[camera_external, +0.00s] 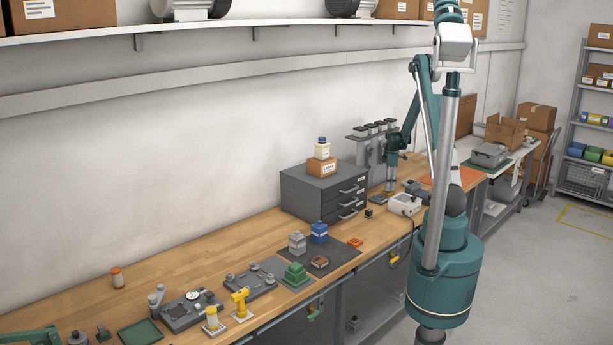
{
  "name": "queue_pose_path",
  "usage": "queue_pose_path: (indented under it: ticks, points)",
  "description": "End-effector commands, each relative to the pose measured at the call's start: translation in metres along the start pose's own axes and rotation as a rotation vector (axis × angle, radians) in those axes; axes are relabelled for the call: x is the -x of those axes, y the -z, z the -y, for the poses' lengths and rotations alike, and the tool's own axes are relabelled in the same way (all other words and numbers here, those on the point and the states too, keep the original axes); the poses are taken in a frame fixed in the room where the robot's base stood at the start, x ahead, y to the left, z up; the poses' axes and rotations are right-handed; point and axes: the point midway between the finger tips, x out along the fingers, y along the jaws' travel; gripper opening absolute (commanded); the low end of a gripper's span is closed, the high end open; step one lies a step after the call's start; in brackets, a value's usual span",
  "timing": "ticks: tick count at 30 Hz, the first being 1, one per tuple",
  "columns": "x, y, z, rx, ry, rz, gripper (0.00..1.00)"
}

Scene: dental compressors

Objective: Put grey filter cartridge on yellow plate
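A grey ribbed block-shaped part (297,243), which looks like the grey filter cartridge, stands upright on a dark mat on the bench. A similar blue part (319,233) stands just right of and behind it. I cannot clearly make out a yellow plate. My gripper (390,187) appears to point down close to that patch, well right of and behind the grey part. Its fingers are too small to tell whether they are open or hold anything.
A green stepped part (295,274) and small brown and orange trays (354,242) are near the grey part. Yellow fixtures (240,303) are at front left. The back-left bench is mostly clear.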

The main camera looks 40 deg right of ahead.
Motion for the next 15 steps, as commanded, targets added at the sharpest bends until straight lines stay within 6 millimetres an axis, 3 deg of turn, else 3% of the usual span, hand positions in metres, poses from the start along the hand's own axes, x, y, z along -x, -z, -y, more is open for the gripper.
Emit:
queue_pose_path:
  ticks: [8,15]
  points:
    - [0.006,0.000,0.000,0.000,0.000,0.000,0.39]
    - [0.028,0.000,0.000,0.000,0.000,0.000,0.39]
